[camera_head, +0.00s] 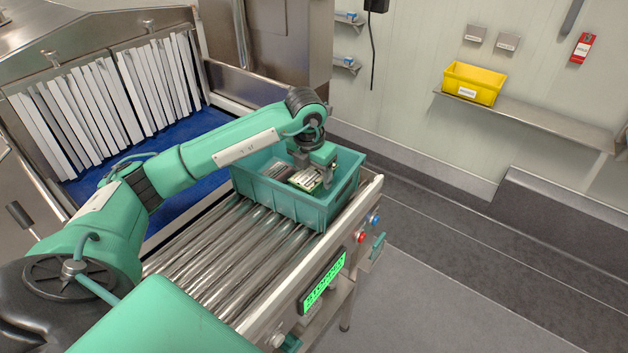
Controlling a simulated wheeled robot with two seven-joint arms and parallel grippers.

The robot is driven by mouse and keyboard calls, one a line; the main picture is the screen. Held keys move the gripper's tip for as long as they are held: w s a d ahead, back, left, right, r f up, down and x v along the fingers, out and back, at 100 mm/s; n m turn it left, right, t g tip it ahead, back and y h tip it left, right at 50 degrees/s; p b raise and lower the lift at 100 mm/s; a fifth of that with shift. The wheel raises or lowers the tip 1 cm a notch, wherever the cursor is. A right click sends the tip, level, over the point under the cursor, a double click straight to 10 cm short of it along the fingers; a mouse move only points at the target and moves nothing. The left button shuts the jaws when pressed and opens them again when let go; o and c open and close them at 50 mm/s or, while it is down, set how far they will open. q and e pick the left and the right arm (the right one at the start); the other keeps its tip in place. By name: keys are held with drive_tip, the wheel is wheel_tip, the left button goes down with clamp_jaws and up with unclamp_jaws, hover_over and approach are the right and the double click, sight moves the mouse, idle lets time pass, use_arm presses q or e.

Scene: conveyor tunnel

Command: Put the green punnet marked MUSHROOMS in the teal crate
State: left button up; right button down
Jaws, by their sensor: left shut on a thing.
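The teal crate (284,200) stands on the roller conveyor at its right end. My left arm reaches in from the left over the crate. My left gripper (318,181) is inside the crate's opening, shut on a green punnet (308,180) with a pale label. The label's words are too small to read. The punnet is tilted, and I cannot tell if it touches the crate floor. A darker pack (273,170) lies in the crate to the left of the punnet. My right gripper is not in view.
The steel rollers (205,250) left of the crate are bare. A green display panel (325,284) and buttons sit on the conveyor's side. White strip curtains (110,95) hang over the blue belt. A yellow bin (473,84) stands on a wall shelf.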

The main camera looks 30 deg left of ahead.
use_arm(q)
drive_tip(key=shift+f, duration=0.3)
wheel_tip(320, 180, down, 2)
drive_tip(key=shift+s+f+p, duration=0.1)
drive_tip(key=shift+p, duration=0.5)
drive_tip(key=shift+f, duration=0.45)
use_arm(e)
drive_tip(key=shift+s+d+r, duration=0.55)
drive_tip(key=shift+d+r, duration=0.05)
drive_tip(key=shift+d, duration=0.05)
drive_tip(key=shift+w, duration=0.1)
use_arm(q)
drive_tip(key=shift+f, duration=0.2)
drive_tip(key=o, duration=1.4)
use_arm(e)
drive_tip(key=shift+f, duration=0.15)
use_arm(q)
drive_tip(key=shift+r, duration=0.1)
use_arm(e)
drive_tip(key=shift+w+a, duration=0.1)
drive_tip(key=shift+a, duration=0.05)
